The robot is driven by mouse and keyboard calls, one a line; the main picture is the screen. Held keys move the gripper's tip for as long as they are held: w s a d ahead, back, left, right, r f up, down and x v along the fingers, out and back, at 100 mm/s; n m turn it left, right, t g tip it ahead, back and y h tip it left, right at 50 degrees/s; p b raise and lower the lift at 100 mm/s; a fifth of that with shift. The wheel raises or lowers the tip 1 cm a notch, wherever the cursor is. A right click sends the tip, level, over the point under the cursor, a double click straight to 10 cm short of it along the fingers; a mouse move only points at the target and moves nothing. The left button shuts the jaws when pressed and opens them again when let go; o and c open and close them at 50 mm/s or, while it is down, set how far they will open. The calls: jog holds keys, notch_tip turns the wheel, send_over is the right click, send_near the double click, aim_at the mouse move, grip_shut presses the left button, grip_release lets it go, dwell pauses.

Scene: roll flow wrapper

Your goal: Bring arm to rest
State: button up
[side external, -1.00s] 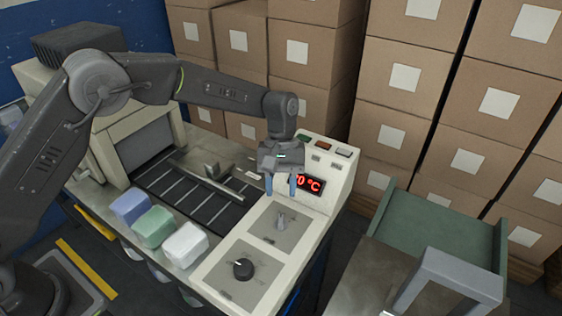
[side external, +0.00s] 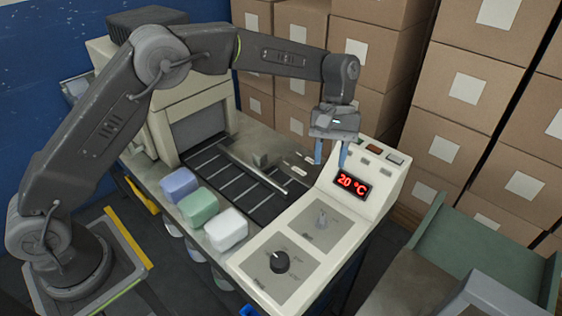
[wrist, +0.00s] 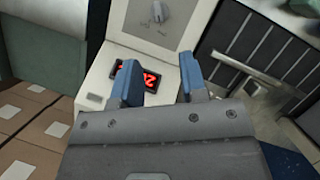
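My gripper (side external: 330,153) hangs above the machine, just left of the red temperature display (side external: 352,184), which reads 20 °C. Its two blue fingers point down, stand apart and have nothing between them. In the wrist view the fingers (wrist: 160,84) are also apart and empty, and partly cover the display (wrist: 150,81). The control panel (side external: 262,252) carries a black knob (side external: 280,262) and a grey knob (side external: 321,220), both below the gripper in the side view. The fingers do not appear to touch the panel.
Blue (side external: 179,184), green (side external: 198,207) and white (side external: 226,229) blocks sit in a row beside the dark slatted conveyor (side external: 232,180). Cardboard boxes (side external: 480,70) are stacked behind. A green-sided tray (side external: 490,240) stands at right.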

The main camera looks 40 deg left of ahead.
jog(key=s+a+r+m+t, duration=0.3)
jog(key=s+a+r+t, duration=0.2)
jog(key=s+a+r, duration=0.65)
jog(key=s+a+m+t+y, duration=0.1)
jog(key=s+a+t, duration=0.1)
jog(key=s, duration=0.6)
jog(key=s+a+m+t+y, duration=0.1)
jog(key=s+a+m+t, duration=0.1)
jog(key=s, duration=0.6)
jog(key=shift+s+a+f, duration=0.15)
jog(key=shift+a+f, duration=0.1)
jog(key=shift+a, duration=0.05)
